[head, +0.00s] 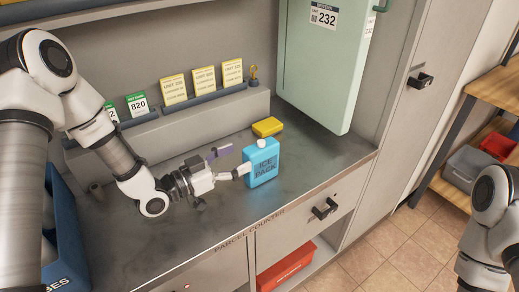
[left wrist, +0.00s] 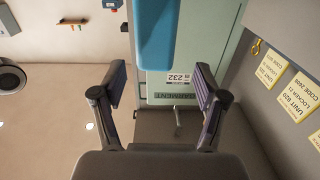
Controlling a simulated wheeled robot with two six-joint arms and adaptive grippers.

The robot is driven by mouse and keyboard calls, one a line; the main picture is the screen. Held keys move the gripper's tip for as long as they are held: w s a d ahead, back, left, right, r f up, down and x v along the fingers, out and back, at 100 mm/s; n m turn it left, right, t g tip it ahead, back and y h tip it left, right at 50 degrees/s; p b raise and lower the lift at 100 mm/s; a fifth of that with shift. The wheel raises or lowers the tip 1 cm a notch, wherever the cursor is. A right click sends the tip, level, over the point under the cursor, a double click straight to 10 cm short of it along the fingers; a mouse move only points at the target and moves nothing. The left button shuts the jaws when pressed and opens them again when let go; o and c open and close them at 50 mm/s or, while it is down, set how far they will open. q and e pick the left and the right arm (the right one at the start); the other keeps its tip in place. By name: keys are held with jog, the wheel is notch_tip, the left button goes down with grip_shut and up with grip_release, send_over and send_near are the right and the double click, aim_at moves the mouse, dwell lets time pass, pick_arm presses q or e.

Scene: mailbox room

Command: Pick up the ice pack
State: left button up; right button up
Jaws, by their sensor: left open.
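The ice pack (head: 262,165) is a light blue block with a white cap and dark lettering, standing upright on the grey parcel counter (head: 215,225). In the left wrist view, the ice pack (left wrist: 156,35) shows as a blue shape at the top middle, lined up with the gap between my fingers. My left gripper (head: 236,162) is open just left of the ice pack, fingers pointing toward it. In the left wrist view my left gripper (left wrist: 160,82) has its fingers well apart with nothing held. Whether a finger touches the pack is unclear. My right gripper is out of view.
A yellow block (head: 267,127) lies behind the ice pack. A green locker door (head: 325,70) stands open above the counter's back right. Yellow cards (head: 204,80) line a ledge along the back. A blue bin (head: 64,235) is at the left. The counter front is clear.

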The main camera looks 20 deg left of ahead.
aim_at(276, 139)
pick_arm(q)
jog(key=shift+w+d, duration=0.15)
jog(key=shift+w, duration=0.15)
jog(key=x, duration=0.7)
jog(key=shift+s+d+r+p, duration=0.2)
jog(key=shift+d+r+p, duration=0.15)
jog(key=shift+a, duration=0.1)
grip_shut()
